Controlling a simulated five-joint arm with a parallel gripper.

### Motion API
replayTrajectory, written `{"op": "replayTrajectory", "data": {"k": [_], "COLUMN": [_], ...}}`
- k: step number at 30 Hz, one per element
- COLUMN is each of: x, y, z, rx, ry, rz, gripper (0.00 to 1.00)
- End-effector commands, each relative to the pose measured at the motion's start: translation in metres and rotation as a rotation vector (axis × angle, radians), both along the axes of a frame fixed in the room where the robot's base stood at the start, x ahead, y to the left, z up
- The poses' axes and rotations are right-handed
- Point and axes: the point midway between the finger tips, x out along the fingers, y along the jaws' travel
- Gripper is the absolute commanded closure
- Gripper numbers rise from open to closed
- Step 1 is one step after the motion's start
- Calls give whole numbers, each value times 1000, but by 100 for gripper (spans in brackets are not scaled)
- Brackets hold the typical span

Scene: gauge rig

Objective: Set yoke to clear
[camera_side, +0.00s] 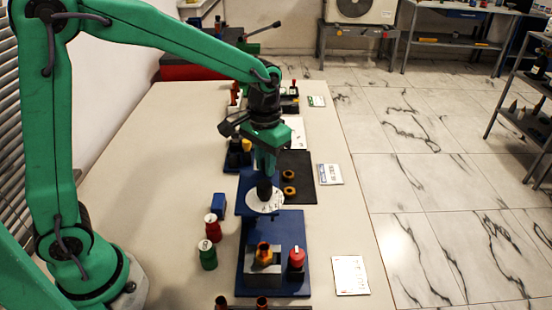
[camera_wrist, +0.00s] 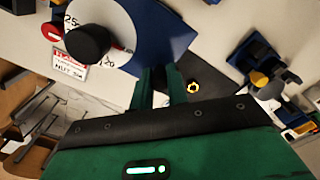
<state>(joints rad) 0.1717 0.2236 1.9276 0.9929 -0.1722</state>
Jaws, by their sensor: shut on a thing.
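A white dial disc (camera_side: 270,207) with a black knob (camera_side: 264,188) stands on a blue base. In the wrist view the disc (camera_wrist: 118,20) carries printed numbers, and its knob (camera_wrist: 87,42) is left of my fingers. My gripper (camera_side: 265,176) comes down just above or behind the knob in the side view; depth is unclear there. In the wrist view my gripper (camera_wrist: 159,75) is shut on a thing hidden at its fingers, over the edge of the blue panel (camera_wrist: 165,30). I cannot make out a part marked as the yoke or a clear mark.
A front blue base (camera_side: 247,285) holds a grey block with an orange piece and a red-capped post (camera_side: 296,260). A red bottle (camera_side: 212,228) and green bottle (camera_side: 207,258) stand left. A black mat (camera_side: 302,165) with orange rings lies behind. The left tabletop is clear.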

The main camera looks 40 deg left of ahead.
Motion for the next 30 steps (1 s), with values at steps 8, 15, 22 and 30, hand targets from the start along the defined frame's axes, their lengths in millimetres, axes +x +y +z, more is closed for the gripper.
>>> {"op": "replayTrajectory", "data": {"k": [8, 15, 22, 30], "x": [7, 6, 4, 4], "y": [5, 5, 4, 3], "z": [1, 1, 1, 12], "rx": [-2, -2, -1, -1], "ry": [-13, -10, -6, -6], "rz": [4, 4, 1, 0], "gripper": [100, 62, 62, 62]}}
